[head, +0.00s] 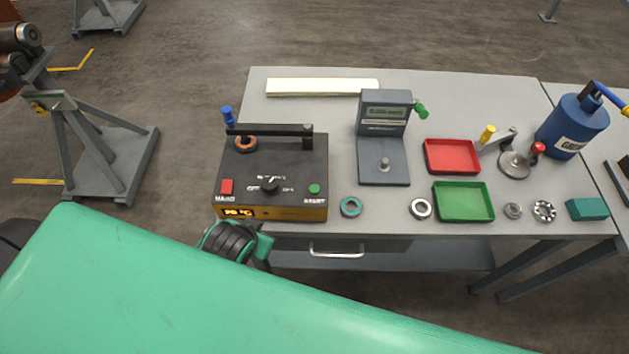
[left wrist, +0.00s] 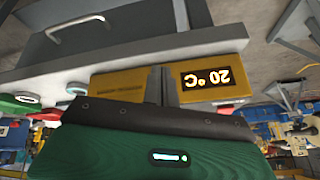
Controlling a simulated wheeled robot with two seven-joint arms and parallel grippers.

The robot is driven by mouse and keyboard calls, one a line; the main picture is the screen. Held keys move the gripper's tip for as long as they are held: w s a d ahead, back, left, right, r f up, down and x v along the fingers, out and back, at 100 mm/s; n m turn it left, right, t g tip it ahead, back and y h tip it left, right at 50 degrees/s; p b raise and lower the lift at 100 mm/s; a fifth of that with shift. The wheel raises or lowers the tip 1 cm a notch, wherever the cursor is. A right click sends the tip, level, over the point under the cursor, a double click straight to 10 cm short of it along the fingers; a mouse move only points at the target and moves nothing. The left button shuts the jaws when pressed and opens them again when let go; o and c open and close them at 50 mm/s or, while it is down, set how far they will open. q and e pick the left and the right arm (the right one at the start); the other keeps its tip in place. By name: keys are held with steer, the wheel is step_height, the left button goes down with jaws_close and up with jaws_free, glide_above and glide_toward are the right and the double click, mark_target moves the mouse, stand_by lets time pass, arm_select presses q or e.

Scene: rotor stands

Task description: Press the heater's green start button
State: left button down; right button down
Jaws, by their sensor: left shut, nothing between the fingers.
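The heater (head: 285,160) is a black-topped box with an orange front on the grey table. Its round green start button (head: 314,189) sits at the front right of the top, and a red button (head: 227,187) at the front left. In the left wrist view, which is upside down, the heater's orange front (left wrist: 118,86) and its 20 °C display (left wrist: 208,78) show. My left gripper (left wrist: 168,82) is shut and empty in front of that face, beside the display. In the head view its fingers are largely hidden below the heater's front edge. The start button is not seen in the wrist view.
A bar with a copper-coloured ring (head: 245,143) lies across the heater's back. Red (head: 452,156) and green (head: 463,201) trays stand farther right. A drawer handle (head: 336,252) juts below the table edge.

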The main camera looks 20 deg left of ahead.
arm_select(q)
steer(key=w+r+t, duration=0.2)
steer(key=w+r, duration=0.1)
steer(key=w+r+t, duration=0.2)
steer(key=w+r, duration=0.1)
steer(key=w, duration=0.1)
steer(key=w+r+t, duration=0.2)
steer(key=w+r, duration=0.1)
steer(key=w, duration=0.1)
steer(key=shift+w+a+r+y, duration=0.25)
steer(key=shift+a+y, duration=0.05)
steer(key=shift+y, duration=0.1)
steer(key=w+d+r+m+t+h, duration=0.1)
steer(key=w+d+r+t+h, duration=0.15)
steer(key=w+r+t, duration=0.45)
steer(key=s+d+r+m+g+h+p, duration=0.15)
steer(key=d+r+m+g+h, duration=0.25)
steer(key=d+r+m+h, duration=0.9)
steer(key=s+d+f+m+g, duration=0.1)
steer(key=s+f+m+g, duration=0.2)
steer(key=f+m+g, duration=0.5)
steer(key=w+a+f+g+y, duration=0.1)
steer(key=a+f+g+y, duration=0.2)
steer(key=a+f+y, duration=0.2)
step_height(320, 180, down, 2)
steer(key=a, duration=0.2)
steer(key=shift+w+a+n, duration=0.25)
steer(key=shift+a+n, duration=0.1)
steer(key=shift+n, duration=0.05)
steer(key=shift+f, duration=0.15)
